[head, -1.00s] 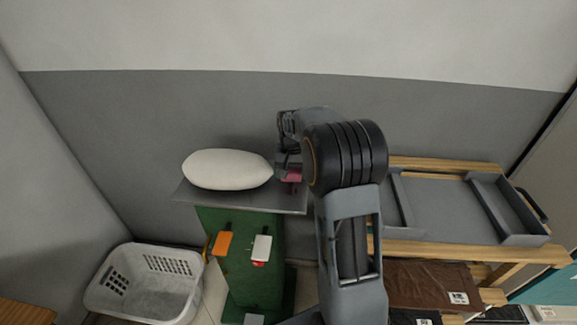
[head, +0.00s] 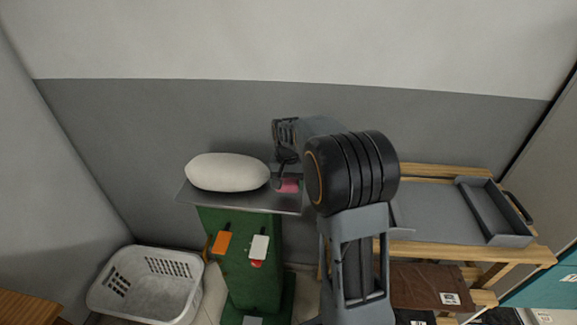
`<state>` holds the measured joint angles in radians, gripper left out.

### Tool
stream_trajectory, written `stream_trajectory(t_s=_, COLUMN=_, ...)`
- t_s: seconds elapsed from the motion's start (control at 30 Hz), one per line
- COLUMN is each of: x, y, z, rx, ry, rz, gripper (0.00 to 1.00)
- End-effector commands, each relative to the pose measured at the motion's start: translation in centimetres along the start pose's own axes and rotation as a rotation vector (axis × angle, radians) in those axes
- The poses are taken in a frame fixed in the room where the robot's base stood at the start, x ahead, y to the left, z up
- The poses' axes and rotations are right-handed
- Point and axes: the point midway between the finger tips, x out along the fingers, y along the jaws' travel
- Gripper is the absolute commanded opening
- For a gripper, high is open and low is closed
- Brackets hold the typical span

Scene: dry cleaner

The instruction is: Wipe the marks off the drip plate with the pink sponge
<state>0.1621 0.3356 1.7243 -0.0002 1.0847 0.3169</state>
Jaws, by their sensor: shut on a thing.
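The pink sponge (head: 288,186) is in my gripper (head: 286,176), low over the right part of the grey drip plate (head: 240,201). The sponge looks to be at the plate's surface, but I cannot tell if it touches. The gripper is shut on the sponge, and its fingers are partly hidden by my arm. The plate is the flat top of a green machine (head: 236,277). A white rounded pad (head: 228,172) lies on the plate's left part, left of the sponge. I cannot make out any marks at this size, and my arm hides the plate's right end.
A wooden rack with a grey tray (head: 440,212) stands to the right, partly behind my arm. A folded brown cloth (head: 432,283) lies on its lower shelf. A white laundry basket (head: 147,287) stands on the floor at the left. The grey wall rises close behind the plate.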

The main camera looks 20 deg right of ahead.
Motion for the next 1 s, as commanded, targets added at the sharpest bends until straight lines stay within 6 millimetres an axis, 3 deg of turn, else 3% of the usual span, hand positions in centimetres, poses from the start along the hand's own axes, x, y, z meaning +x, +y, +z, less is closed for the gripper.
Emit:
stream_trajectory(t_s=0.03, x=-0.9, y=-0.1, z=0.0, rx=-0.001, ry=0.002, rz=-0.001, gripper=0.48)
stream_trajectory(t_s=0.5, x=-4.9, y=0.1, z=-0.1, rx=0.002, ry=0.003, rz=-0.001, gripper=0.48)
stream_trajectory(t_s=1.0, x=-5.0, y=0.1, z=-0.1, rx=0.001, ry=0.003, rz=-0.001, gripper=0.48)
